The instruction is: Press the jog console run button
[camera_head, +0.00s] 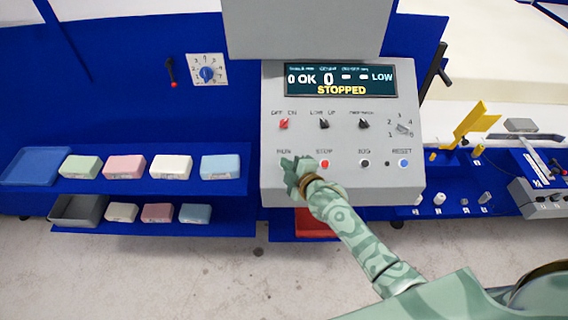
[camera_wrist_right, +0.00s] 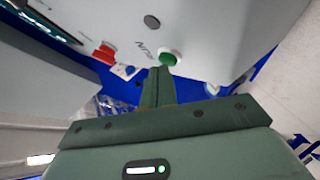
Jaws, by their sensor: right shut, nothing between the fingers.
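The grey jog console (camera_head: 278,190) has a dark display (camera_head: 340,79) reading STOPPED in yellow. Its lower row carries labels RUN, STOP, JOG and RESET. The green run button (camera_wrist_right: 169,58) shows beside the RUN lettering in the right wrist view; in the head view my gripper mostly hides it. My right gripper (camera_head: 289,163) is at the RUN position on the console's left. Its fingers (camera_wrist_right: 160,72) are shut and empty, with the tips right at the edge of the green button. I cannot tell whether they touch it. My left gripper is not in view.
The red stop button (camera_head: 325,163) is close right of my gripper, then the black jog button (camera_head: 364,163) and blue reset button (camera_head: 403,163). Switches (camera_head: 324,124) sit above. Coloured foam blocks (camera_head: 125,167) lie on blue shelves at left. A yellow part (camera_head: 470,122) stands at right.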

